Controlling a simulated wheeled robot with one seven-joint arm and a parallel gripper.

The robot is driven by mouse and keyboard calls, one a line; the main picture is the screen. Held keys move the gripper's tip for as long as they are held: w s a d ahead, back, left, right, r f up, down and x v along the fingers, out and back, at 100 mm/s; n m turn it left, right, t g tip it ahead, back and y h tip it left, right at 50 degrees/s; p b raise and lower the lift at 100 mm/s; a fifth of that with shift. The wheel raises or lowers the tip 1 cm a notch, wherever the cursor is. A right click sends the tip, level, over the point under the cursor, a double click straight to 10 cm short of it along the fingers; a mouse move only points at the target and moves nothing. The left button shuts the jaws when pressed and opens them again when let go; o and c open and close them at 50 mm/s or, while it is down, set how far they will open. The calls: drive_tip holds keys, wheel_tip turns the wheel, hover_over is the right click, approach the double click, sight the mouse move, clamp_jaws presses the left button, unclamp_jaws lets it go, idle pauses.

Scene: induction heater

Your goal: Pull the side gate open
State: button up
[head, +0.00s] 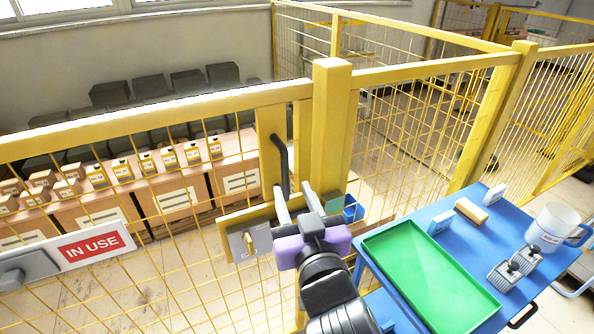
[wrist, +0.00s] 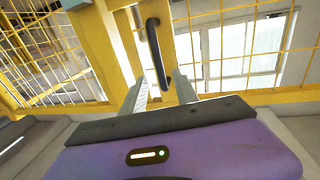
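The side gate (head: 150,112) is a yellow frame with wire mesh, and it looks closed against the thick yellow post (head: 331,120). Its black bar handle (head: 283,165) stands upright on the gate's edge beside the post. The handle also shows in the wrist view (wrist: 154,45), with its lower end between my fingertips. My gripper (head: 295,190) is open, its two grey fingers apart on either side of the handle's lower part. In the wrist view, my gripper (wrist: 160,80) shows gaps beside the handle; contact is not visible. A latch plate with a knob (head: 249,241) sits below.
A blue cart (head: 430,208) with a green tray (head: 428,275), a white mug (head: 556,228) and small items stands close on the right. An "IN USE" sign (head: 94,245) hangs on the gate. Boxes with bottles (head: 180,190) stand behind the mesh.

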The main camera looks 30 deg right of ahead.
sight(286, 174)
drive_tip(key=shift+w+d+f+p, duration=0.1)
drive_tip(key=shift+w+d+p, duration=0.2)
drive_tip(key=shift+w, duration=0.95)
drive_tip(key=shift+w+d+r+p, duration=0.1)
drive_tip(key=shift+w+d+p, duration=0.2)
drive_tip(key=shift+w, duration=1)
drive_tip(key=shift+w+d+f+p, duration=0.1)
drive_tip(key=shift+w+d+p, duration=0.15)
drive_tip(key=shift+w, duration=1)
clamp_jaws()
drive_tip(key=shift+a, duration=0.1)
